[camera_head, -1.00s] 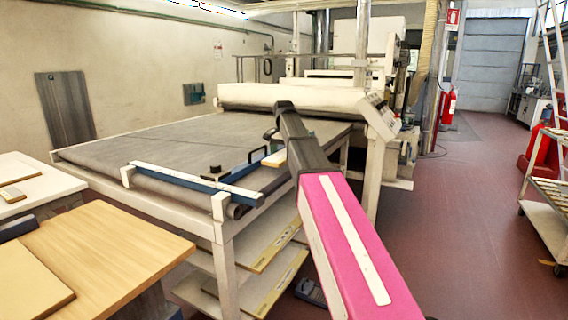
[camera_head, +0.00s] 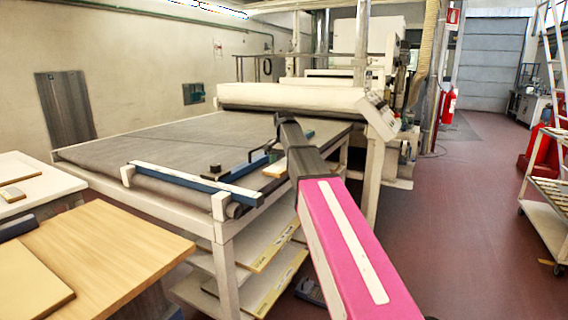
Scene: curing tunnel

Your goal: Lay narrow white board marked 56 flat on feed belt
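The feed belt (camera_head: 170,145) is a wide grey surface on a white frame, running back to the white machine. My arm reaches over its right side, and its dark end (camera_head: 292,140) is above the belt near the machine; the gripper's fingers are hidden or too small to make out. A short pale piece (camera_head: 275,169) shows just left of my arm's end, low over the belt. It may be part of a narrow board, but no mark can be read and most of it is hidden. I cannot tell whether it touches the belt or is held.
A blue-and-white bar (camera_head: 190,178) crosses the belt's front end. Boards with yellow labels (camera_head: 272,285) lie on shelves below. A wooden table (camera_head: 120,245) and a white table (camera_head: 55,185) stand at left.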

